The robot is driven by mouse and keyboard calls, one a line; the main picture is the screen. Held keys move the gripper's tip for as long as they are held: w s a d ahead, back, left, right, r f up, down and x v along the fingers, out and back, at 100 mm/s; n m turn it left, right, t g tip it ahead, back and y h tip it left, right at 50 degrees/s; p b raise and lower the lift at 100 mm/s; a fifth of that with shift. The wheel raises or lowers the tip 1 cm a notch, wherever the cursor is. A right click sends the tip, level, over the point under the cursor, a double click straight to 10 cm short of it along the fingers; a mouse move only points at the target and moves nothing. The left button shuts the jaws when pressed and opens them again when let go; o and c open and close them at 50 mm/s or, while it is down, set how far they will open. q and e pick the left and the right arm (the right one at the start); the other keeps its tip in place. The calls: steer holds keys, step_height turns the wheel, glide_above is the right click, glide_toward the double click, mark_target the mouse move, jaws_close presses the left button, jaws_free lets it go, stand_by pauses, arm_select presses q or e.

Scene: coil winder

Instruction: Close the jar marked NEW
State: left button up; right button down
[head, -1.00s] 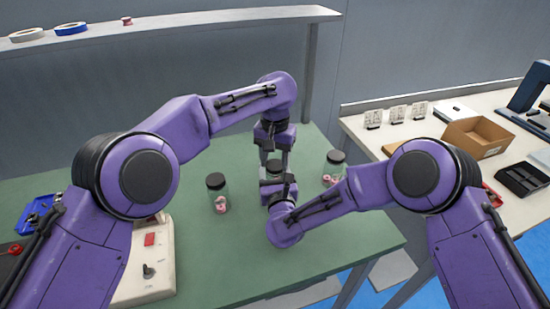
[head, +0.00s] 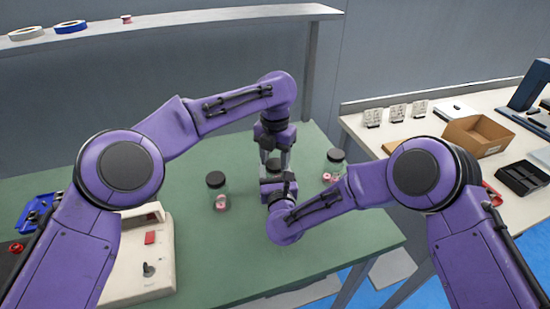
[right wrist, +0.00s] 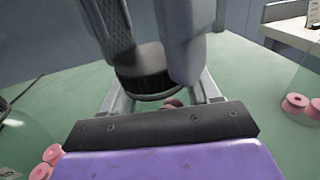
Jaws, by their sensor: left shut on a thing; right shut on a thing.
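The middle jar stands on the green table between my grippers and is mostly hidden by them. Its dark lid (head: 273,163) also shows in the right wrist view (right wrist: 146,72), seated over the jar mouth as far as I can tell. My left gripper (head: 276,152) comes down from above, its fingers on either side of the lid and shut on it. My right gripper (right wrist: 162,96) is shut around the jar body, below the lid. A pink coil (right wrist: 172,103) shows between its fingers. No NEW marking is readable.
Two other dark-lidded jars with pink coils stand to the left (head: 217,190) and right (head: 334,165). A winder box (head: 140,265) and a blue tray (head: 38,212) are at left. A side table at right holds a cardboard box (head: 477,136) and a black tray (head: 522,178).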

arm_select(q)
steer(key=m, duration=0.4)
steer(key=shift+m, duration=0.3)
steer(key=o, duration=1)
step_height(320, 180, up, 5)
steer(key=shift+f, duration=0.2)
steer(key=shift+c, duration=0.3)
